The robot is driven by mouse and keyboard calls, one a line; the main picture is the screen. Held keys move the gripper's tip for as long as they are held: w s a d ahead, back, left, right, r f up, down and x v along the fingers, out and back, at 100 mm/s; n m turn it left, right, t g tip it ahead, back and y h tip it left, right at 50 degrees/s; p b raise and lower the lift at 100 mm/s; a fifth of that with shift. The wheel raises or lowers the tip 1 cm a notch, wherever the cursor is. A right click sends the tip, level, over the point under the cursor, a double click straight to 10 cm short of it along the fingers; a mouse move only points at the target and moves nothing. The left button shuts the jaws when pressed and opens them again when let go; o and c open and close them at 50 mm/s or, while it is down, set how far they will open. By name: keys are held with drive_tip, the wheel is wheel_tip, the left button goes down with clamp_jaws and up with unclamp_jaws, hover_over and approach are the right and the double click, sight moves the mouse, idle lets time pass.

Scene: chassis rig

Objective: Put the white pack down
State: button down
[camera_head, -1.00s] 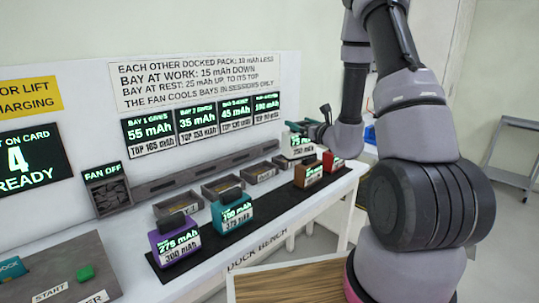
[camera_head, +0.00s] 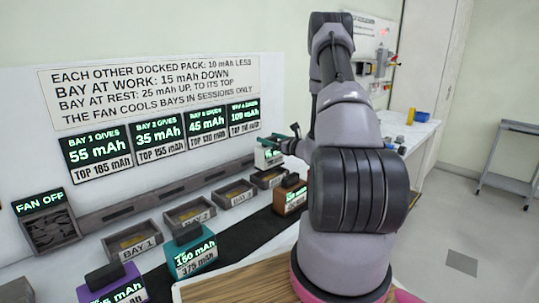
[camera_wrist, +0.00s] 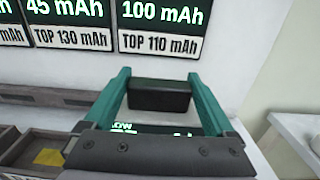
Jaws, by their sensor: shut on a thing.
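The white pack (camera_head: 268,155), with a green-lit face, is at the far end of the bench row, just above or behind the last bay tray (camera_head: 268,179). I cannot tell whether it touches anything below. My gripper (camera_head: 291,140) is at the pack's top. In the wrist view, my gripper's teal fingers (camera_wrist: 160,92) are shut on the pack's dark handle (camera_wrist: 159,97).
Bay 1 (camera_head: 135,243), Bay 2 (camera_head: 190,214) and another bay tray (camera_head: 235,194) look empty. A purple pack (camera_head: 112,290), a teal pack (camera_head: 193,252) and a brown pack (camera_head: 291,197) stand on the dark front strip. A fan box (camera_head: 50,228) is at left. A side counter (camera_head: 420,128) stands right.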

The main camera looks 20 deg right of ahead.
sight(275, 151)
drive_tip(key=shift+f, duration=2.4)
unclamp_jaws()
drive_tip(key=shift+f, duration=0.1)
